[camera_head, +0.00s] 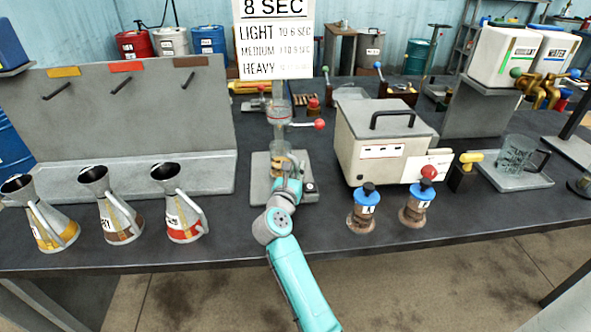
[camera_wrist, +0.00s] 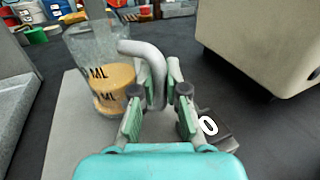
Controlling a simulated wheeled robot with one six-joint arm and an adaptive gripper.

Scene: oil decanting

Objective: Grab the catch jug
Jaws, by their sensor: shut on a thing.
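The catch jug (camera_wrist: 92,60) is clear, with ML markings and amber oil in its lower part. It stands upright on a grey plate (camera_wrist: 62,150), left of my gripper in the wrist view. Its grey curved handle (camera_wrist: 150,55) reaches between my fingers. My gripper (camera_wrist: 157,95) is shut on this handle. In the head view the jug (camera_head: 281,153) stands below a clear cup on a stand (camera_head: 279,112), partly hidden by my gripper (camera_head: 291,178).
A small black box marked 0 (camera_wrist: 212,128) sits close right of my gripper. A beige box (camera_head: 385,140) stands further right. Three metal pouring cans (camera_head: 183,218) stand at left, and two blue-capped bottles (camera_head: 364,208) at front right. A glass mug (camera_head: 515,155) stands far right.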

